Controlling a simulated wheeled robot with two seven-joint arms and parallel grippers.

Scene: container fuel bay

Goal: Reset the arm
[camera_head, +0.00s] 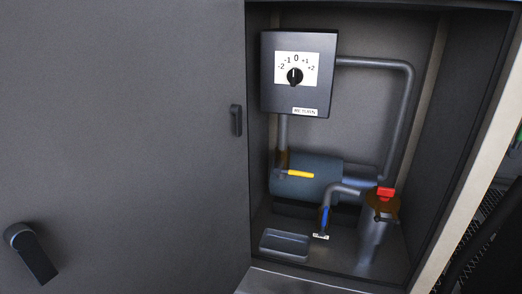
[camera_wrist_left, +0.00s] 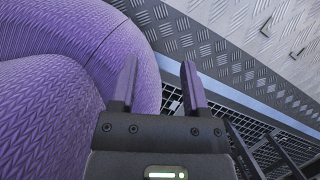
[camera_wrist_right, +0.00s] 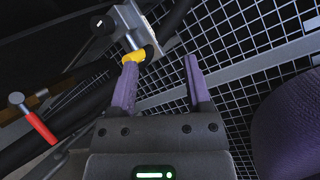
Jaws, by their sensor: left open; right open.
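My left gripper (camera_wrist_left: 158,90) is open and empty in the left wrist view, with its purple fingers apart beside a large purple ribbed surface. My right gripper (camera_wrist_right: 160,85) is open in the right wrist view, with nothing between its fingers. Its left fingertip overlaps a yellow part (camera_wrist_right: 134,56) on a pipe in the picture; I cannot tell whether they touch. Neither gripper shows in the head view.
The head view shows an open cabinet with a dial box (camera_head: 299,100), a yellow-handled valve (camera_head: 300,174), a blue handle (camera_head: 325,218), a red cap (camera_head: 385,192) and a tray (camera_head: 285,245). A grey door (camera_head: 125,130) fills the left. A red-handled lever (camera_wrist_right: 40,127) is at the right wrist view's left.

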